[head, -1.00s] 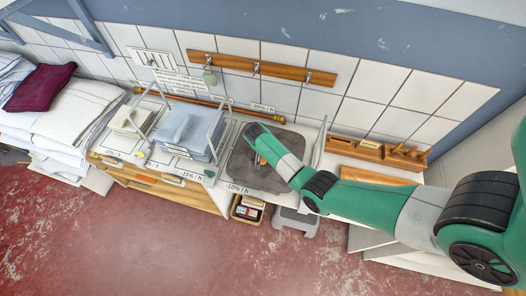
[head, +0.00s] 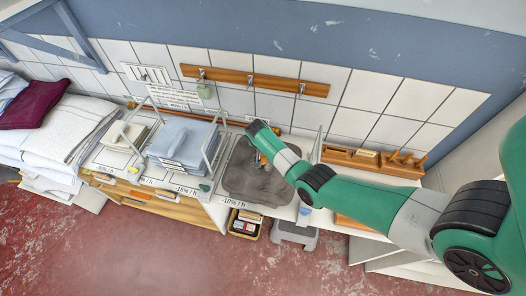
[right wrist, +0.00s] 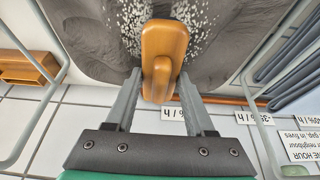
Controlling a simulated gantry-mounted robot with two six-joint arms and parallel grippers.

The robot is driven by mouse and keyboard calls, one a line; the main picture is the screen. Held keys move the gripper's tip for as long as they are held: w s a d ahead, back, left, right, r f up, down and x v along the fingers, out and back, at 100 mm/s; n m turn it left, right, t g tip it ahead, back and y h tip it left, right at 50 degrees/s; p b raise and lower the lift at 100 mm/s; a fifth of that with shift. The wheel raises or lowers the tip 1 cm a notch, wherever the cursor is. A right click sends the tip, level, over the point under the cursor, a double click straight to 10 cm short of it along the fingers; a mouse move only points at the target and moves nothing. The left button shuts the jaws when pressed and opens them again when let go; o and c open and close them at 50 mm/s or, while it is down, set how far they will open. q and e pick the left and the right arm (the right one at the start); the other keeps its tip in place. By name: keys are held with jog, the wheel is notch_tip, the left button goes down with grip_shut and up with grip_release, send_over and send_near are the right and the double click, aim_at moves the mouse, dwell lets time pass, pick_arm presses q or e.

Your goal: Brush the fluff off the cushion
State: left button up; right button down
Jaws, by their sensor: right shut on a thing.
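The dark grey cushion (head: 240,182) lies on the counter in the head view, partly covered by my right arm. In the right wrist view the cushion (right wrist: 90,45) fills the top, with white fluff specks (right wrist: 132,22) on both sides of the brush. My right gripper (right wrist: 160,95) is shut on the handle of an orange-brown brush (right wrist: 164,40). The brush head is over the cushion; its underside is hidden, so I cannot tell whether it touches. In the head view my right gripper (head: 262,155) is mostly hidden behind its own wrist. My left gripper is not in view.
A wire rack with folded blue-grey cloth (head: 184,140) stands left of the cushion. A wooden block with pegs (head: 375,160) is to the right. A hook rail (head: 255,82) hangs on the tiled wall behind. A small box (head: 245,224) sits below the counter front.

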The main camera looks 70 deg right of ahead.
jog(key=shift+w+d+f+b, duration=0.1)
jog(key=shift+d+b, duration=0.55)
jog(key=shift+d, duration=0.5)
jog(key=shift+d+r, duration=0.2)
jog(key=shift+d, duration=0.35)
jog(key=shift+w+a+f+b, duration=0.1)
jog(key=shift+w+f+b, duration=0.2)
jog(key=shift+w+b, duration=0.5)
jog(key=shift+b, duration=0.35)
jog(key=shift+a+r+p, duration=0.25)
jog(key=shift+r+p, duration=0.05)
jog(key=shift+p, duration=0.3)
jog(key=a+p, duration=0.2)
jog(key=shift+s+r+p, duration=0.15)
jog(key=shift+p, duration=0.25)
jog(key=shift+a+p, duration=0.5)
jog(key=shift+f, duration=0.2)
